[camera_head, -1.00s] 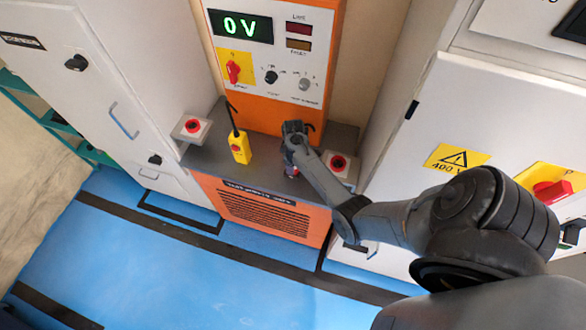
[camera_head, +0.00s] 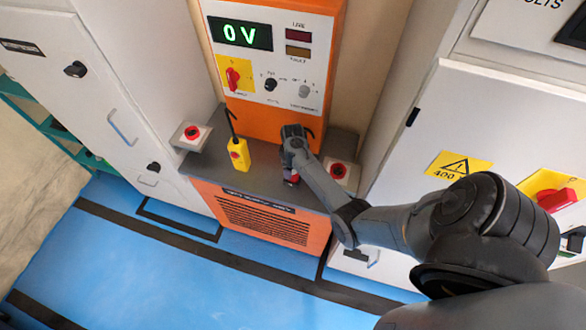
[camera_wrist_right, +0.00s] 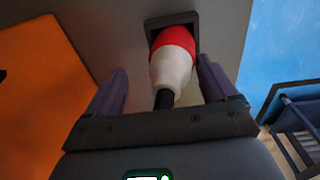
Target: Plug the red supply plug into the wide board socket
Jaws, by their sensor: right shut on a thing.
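The supply plug (camera_wrist_right: 172,65), a red and white body with a black tail, is between the fingers of my right gripper (camera_wrist_right: 165,85) in the right wrist view. Its red end meets a dark square socket frame (camera_wrist_right: 183,17) in a grey surface; how deep it sits I cannot tell. In the head view my right gripper (camera_head: 291,174) points down at the grey ledge (camera_head: 258,178) of the orange cabinet, with a bit of red showing by it. The arm hides most of the plug and socket there. My left gripper is out of view.
A yellow pendant (camera_head: 239,155) stands on the ledge left of my gripper. Red push buttons sit at the left (camera_head: 192,133) and right (camera_head: 338,171). The orange panel's display (camera_head: 240,33) reads 0 V. White cabinets flank both sides.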

